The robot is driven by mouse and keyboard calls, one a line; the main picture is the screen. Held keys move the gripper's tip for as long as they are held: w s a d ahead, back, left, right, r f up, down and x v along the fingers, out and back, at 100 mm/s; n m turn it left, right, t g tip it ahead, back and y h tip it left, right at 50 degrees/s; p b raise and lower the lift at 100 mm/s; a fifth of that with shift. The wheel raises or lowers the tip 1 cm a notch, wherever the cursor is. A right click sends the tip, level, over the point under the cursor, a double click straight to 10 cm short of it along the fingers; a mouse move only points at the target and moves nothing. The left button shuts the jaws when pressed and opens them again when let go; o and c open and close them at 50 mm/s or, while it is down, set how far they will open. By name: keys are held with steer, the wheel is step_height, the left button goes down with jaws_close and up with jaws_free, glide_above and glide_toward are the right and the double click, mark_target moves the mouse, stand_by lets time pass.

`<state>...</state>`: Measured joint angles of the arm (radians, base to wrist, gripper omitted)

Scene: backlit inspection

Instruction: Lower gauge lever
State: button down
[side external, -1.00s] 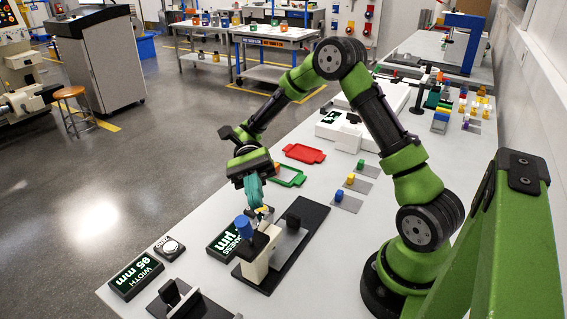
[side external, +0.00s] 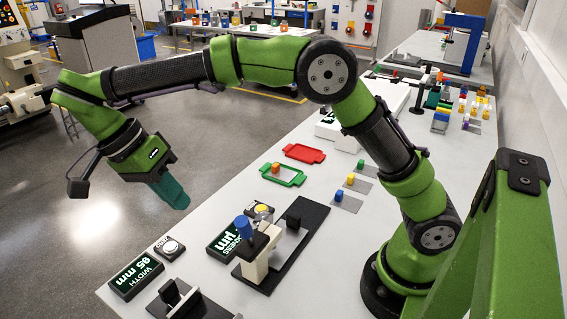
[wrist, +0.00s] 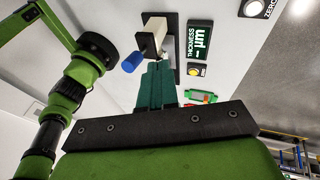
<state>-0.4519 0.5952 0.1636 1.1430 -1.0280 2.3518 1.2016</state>
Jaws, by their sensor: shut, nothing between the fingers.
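The thickness gauge (side external: 257,262) is a cream post on a black base plate on the white bench, in the side external view. A blue cylindrical knob (side external: 243,227) sits at its top; it also shows in the wrist view (wrist: 132,62), left of my fingers. I cannot make out the lever's exact position. My gripper (side external: 178,196), with teal fingers, is shut and empty. It is up and left of the gauge in the side external view, apart from it. In the wrist view, the fingers (wrist: 158,72) overlap part of the gauge base.
Beside the gauge are a dark THICKNESS display (side external: 226,243) and a yellow button (side external: 263,209). A WIDTH display (side external: 136,276) and a ZERO button (side external: 170,247) lie nearer the bench edge. Green (side external: 297,180) and red (side external: 304,147) trays lie behind. Floor is open at left.

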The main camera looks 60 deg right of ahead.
mark_target(247, 232)
steer(key=s+d+f, duration=0.4)
steer(key=s+f, duration=0.1)
steer(key=shift+s+f, duration=0.3)
steer(key=shift+f, duration=0.1)
